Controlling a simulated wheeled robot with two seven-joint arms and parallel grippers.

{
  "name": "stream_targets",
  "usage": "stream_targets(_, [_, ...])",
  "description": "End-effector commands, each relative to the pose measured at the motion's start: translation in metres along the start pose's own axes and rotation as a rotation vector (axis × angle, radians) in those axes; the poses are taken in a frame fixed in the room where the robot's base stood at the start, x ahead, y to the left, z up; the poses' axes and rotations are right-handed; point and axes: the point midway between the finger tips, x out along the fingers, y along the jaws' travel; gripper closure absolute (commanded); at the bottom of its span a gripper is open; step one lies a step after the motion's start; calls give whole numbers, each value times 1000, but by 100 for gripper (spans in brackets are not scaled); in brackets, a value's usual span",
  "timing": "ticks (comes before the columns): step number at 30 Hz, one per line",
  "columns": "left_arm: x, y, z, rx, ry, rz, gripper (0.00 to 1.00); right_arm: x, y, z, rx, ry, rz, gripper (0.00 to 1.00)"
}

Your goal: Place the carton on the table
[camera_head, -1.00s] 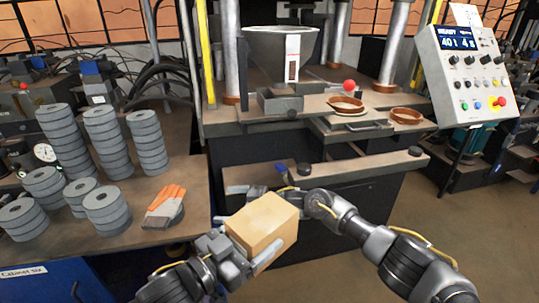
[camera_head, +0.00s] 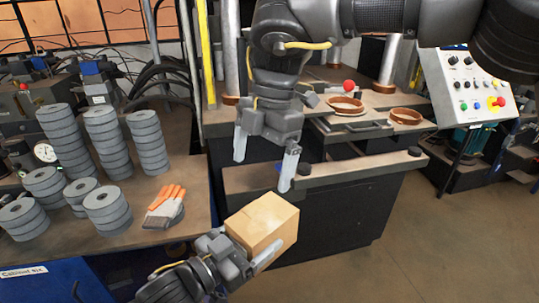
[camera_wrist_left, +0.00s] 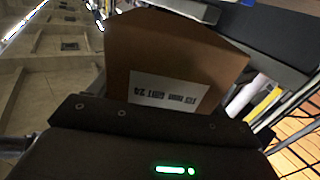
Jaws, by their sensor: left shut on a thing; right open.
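The carton (camera_head: 262,222) is a plain tan cardboard box. My left gripper (camera_head: 240,250) is shut on it and holds it in front of the press bench, right of the table. In the left wrist view the carton (camera_wrist_left: 170,60) sits against the gripper, with a white printed label facing the camera. My right gripper (camera_head: 265,160) is open and empty, pointing down above and behind the carton, in front of the press. The table (camera_head: 150,238) is on the left, with bare brown top along its front edge.
A control panel (camera_head: 465,85) stands at right.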

Motion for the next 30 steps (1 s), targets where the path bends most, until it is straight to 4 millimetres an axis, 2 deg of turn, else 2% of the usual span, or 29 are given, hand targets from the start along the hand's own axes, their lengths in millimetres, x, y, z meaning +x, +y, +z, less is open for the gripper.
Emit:
stream_targets(3, [0, 0, -3, -1, 7, 0, 77, -11, -10, 3, -6, -49, -18, 0])
stream_targets(6, [0, 0, -3, -1, 7, 0, 77, -14, -14, 5, -6, -64, -26, 0])
stream_targets(13, [0, 0, -3, -1, 7, 0, 77, -8, -15, 5, -7, -64, -29, 0])
stream_targets(17, [0, 0, -3, -1, 7, 1, 77, 10, -15, 6, -8, -62, -30, 0])
stream_targets(24, [0, 0, -3, -1, 7, 0, 77, 56, -17, 9, -7, -62, -31, 0])
stream_targets(30, [0, 0, -3, -1, 7, 0, 77, 86, -17, 11, -7, -63, -29, 0])
